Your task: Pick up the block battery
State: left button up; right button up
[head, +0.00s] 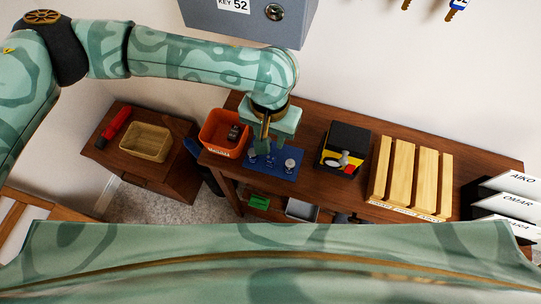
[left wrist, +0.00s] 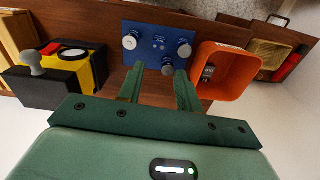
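My left gripper (head: 260,147) points down over the workbench, close to the blue board. In the left wrist view its two green fingers (left wrist: 158,70) are apart with nothing between them. The blue board (left wrist: 150,33) carries several small silver-grey round pieces, one near the right fingertip; the board also shows in the head view (head: 262,178). An orange bin (left wrist: 232,66) stands beside the board, with a small dark-grey item (left wrist: 208,72) inside; the bin also shows in the head view (head: 213,140). I cannot tell which piece is the block battery. My right gripper is out of view.
A black and yellow box (head: 347,140) stands right of the board, then a slatted wooden rack (head: 412,175) and labelled trays (head: 500,205). A lower side table (head: 172,180) holds a wooden basket (head: 146,142) and a red object (head: 114,128). A grey key box (head: 240,22) hangs above.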

aim_at(270, 158)
pick_arm(q)
notch_tip(270, 158, down, 6)
jog(key=shift+w+f+b, duration=0.15)
jog(key=shift+b, duration=0.85)
jog(key=shift+f, duration=0.4)
jog(key=f+b, duration=0.2)
jog(key=f, duration=0.1)
jog(key=f+b, duration=0.1)
jog(key=f, duration=0.1)
jog(key=shift+s+f, duration=0.15)
jog(key=shift+s, duration=0.2)
pick_arm(e)
jog(key=f, duration=0.2)
jog(key=s+f, duration=0.1)
jog(key=f, duration=0.2)
jog(key=shift+s+d+f, duration=0.15)
jog(key=shift+f, duration=0.15)
pick_arm(q)
jog(key=c, duration=0.7)
pick_arm(e)
jog(key=shift+s, duration=0.1)
